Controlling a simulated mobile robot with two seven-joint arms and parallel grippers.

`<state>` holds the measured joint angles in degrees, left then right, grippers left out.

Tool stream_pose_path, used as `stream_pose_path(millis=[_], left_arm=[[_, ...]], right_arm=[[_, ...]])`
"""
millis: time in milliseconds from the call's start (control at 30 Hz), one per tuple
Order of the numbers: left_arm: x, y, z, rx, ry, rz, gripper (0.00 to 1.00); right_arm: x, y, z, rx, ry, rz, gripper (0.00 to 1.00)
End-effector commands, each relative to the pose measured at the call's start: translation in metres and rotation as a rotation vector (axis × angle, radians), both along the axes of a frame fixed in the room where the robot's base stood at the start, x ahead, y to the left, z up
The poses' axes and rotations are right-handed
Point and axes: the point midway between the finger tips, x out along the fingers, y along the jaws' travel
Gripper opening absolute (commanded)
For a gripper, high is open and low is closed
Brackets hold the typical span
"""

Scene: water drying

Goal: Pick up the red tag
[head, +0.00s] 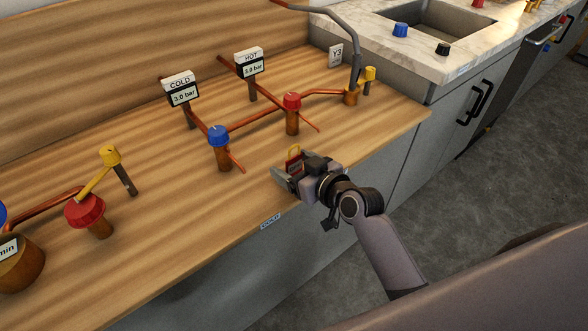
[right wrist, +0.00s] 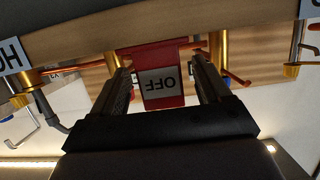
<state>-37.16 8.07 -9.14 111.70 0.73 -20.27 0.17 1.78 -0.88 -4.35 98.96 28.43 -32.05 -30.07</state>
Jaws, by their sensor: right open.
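In the right wrist view the red tag (right wrist: 166,52) carries a white label reading OFF, seen upside down. The fingers of the right gripper (right wrist: 160,72) are apart, one on each side of the tag, with visible gaps. My left gripper is not in view.
A blue-capped valve (head: 218,137) and a red-capped valve (head: 292,101) stand behind the tag, joined by copper pipes. COLD (head: 181,88) and HOT (head: 249,62) gauges stand further back.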

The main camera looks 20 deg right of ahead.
Motion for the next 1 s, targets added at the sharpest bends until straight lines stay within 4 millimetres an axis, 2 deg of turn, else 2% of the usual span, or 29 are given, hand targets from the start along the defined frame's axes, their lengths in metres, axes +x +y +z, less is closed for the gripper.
stream_pose_path(millis=[167,467,500,633,1000], left_arm=[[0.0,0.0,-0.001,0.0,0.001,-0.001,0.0],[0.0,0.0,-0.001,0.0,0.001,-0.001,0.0],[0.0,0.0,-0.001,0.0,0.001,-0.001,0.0],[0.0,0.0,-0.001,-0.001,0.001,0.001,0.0],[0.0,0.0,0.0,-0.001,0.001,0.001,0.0]], right_arm=[[0.015,0.005,-0.004,0.0,-0.001,-0.001,0.77],[0.017,0.006,-0.005,0.0,0.0,-0.001,0.77],[0.017,0.006,-0.005,0.0,0.0,-0.001,0.64],[0.017,0.006,-0.005,0.0,0.0,-0.001,0.22],[0.017,0.006,-0.001,0.0,-0.002,-0.001,0.21]])
